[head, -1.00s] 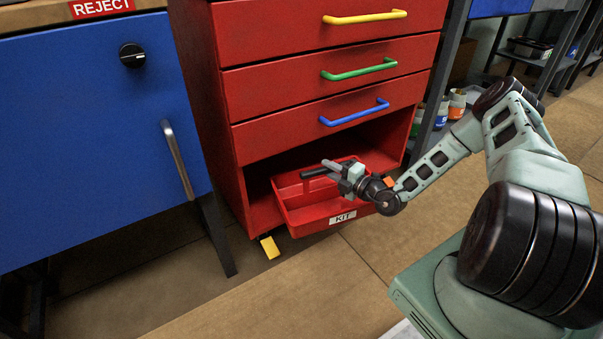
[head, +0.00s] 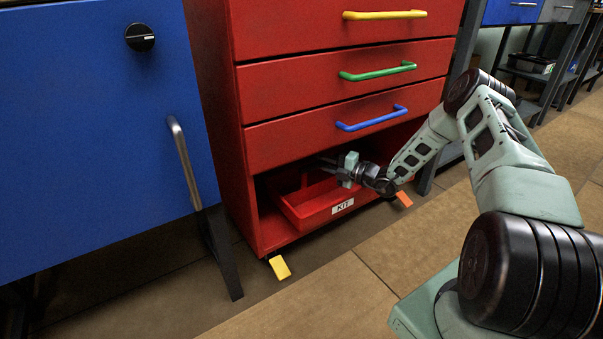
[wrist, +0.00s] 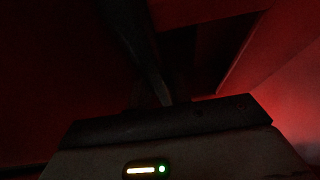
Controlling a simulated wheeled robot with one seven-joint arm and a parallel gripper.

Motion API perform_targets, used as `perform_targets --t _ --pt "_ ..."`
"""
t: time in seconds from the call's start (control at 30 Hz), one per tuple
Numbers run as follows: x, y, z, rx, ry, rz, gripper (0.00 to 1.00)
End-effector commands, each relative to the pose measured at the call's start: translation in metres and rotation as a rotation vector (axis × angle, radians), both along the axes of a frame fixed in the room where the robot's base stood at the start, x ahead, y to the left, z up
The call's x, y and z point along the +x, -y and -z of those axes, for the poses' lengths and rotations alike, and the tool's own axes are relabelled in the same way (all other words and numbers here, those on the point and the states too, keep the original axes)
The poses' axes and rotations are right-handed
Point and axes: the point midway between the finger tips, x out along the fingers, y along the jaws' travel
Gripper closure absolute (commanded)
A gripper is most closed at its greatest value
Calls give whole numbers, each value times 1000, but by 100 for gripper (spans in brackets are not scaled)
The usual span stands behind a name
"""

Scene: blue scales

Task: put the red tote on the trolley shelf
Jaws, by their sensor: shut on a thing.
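The red tote (head: 316,212), with a white KIT label on its front, is in the open lower bay of the red trolley (head: 226,103). Its front wall shows near the bay's front edge; its back part is in shadow. My gripper (head: 325,168) reaches into the bay above the tote and is shut on it, seemingly at its handle, though the grasp is dark. The trolley shelf (head: 270,233) shows to the left of the tote. I cannot tell whether the tote rests on it. The wrist view is mostly dark, with red surfaces around my gripper.
Three drawers with yellow, green and blue handles (head: 372,118) sit above the bay. A blue cabinet (head: 80,130) with a grey handle stands at the left. A yellow caster pedal (head: 280,267) and an orange one (head: 404,199) stick out below. The floor in front is clear.

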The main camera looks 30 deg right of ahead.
Motion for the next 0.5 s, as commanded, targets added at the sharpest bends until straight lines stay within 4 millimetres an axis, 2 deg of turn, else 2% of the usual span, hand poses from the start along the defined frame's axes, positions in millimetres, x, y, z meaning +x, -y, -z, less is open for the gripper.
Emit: perform_targets --t 0.1,0.2,0.33,0.5 --pt "27 -17 5 -1 5 -5 100" --pt "44 -26 4 -1 4 -3 100" --pt "58 -34 2 0 4 -1 100" --pt "65 -37 0 1 2 0 100"
